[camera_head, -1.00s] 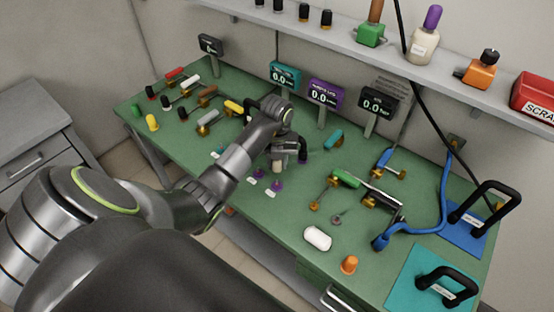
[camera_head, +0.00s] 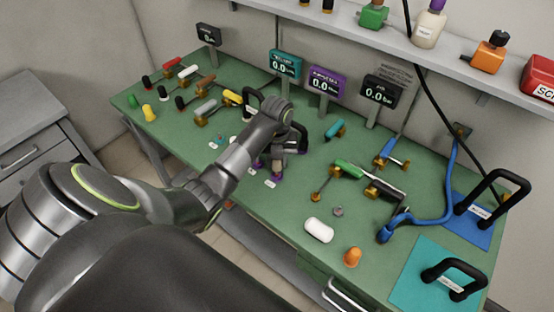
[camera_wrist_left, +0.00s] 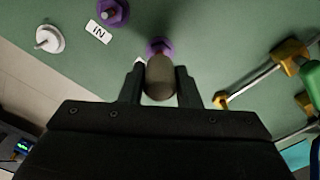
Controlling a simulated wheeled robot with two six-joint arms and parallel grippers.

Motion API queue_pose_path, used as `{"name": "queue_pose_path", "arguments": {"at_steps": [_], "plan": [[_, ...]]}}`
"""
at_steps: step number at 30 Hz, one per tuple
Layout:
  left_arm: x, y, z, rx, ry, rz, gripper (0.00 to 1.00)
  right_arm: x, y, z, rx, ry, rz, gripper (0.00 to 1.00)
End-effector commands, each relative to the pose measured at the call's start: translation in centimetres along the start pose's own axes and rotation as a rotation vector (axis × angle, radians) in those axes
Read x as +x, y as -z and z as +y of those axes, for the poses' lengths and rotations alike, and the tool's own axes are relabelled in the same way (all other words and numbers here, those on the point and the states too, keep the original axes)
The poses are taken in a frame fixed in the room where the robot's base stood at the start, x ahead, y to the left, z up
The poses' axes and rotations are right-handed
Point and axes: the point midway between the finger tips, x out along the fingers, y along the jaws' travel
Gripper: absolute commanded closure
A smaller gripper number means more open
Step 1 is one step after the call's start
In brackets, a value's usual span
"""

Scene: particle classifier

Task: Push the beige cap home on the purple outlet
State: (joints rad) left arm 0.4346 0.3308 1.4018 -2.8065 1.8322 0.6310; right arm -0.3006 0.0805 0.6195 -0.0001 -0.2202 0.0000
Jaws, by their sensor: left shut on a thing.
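My left gripper (camera_wrist_left: 160,82) is shut on the beige cap (camera_wrist_left: 160,78), a rounded, shaded plug between the two fingers in the left wrist view. The purple outlet (camera_wrist_left: 159,44) shows just beyond the cap, lined up with it and partly hidden by it. I cannot tell whether the cap touches the outlet or how far it is on. My right gripper is not in view.
A second purple fitting (camera_wrist_left: 112,12) with an IN label (camera_wrist_left: 98,33) is close by, and a white fitting (camera_wrist_left: 48,38) lies further left. Green and yellow valve parts (camera_wrist_left: 288,55) stand at the right. A white capsule-shaped object (camera_head: 319,229) and an orange cap (camera_head: 352,257) are on the bench.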

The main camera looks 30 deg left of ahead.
Motion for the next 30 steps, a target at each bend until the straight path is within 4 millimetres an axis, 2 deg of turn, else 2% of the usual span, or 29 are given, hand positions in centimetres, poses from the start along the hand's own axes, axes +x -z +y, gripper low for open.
{"name": "queue_pose_path", "arguments": {"at_steps": [30], "plan": [[0.0,0.01,0.0,-0.034,0.0,0.0,0.93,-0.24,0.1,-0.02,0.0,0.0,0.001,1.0]]}}
